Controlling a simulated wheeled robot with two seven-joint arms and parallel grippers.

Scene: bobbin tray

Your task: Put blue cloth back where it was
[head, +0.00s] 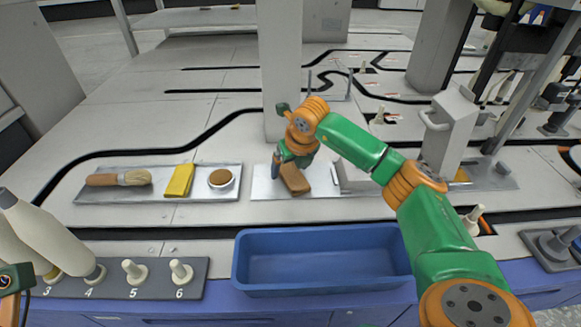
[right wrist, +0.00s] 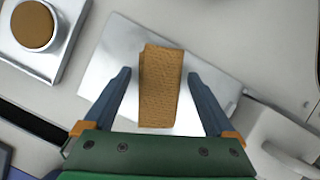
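No blue cloth shows in either view. A brown folded cloth or pad (head: 294,179) lies on a bare metal plate (head: 262,188) in the middle; it also shows in the right wrist view (right wrist: 158,88). My right gripper (head: 284,172) is over this plate, its two dark fingers (right wrist: 157,90) apart on either side of the brown piece, with a gap on both sides. A yellow folded cloth (head: 179,180) lies on the left metal tray (head: 208,190). Part of my left gripper (head: 14,290) shows at the left edge; its fingertips are cut off.
The left tray also holds a brush (head: 120,179) and a round brown-topped pot (head: 221,179). An empty blue bin (head: 322,290) stands in front. A grey handled block (head: 450,130) stands right of the plate. Bobbins on a numbered rack (head: 200,290) are front left.

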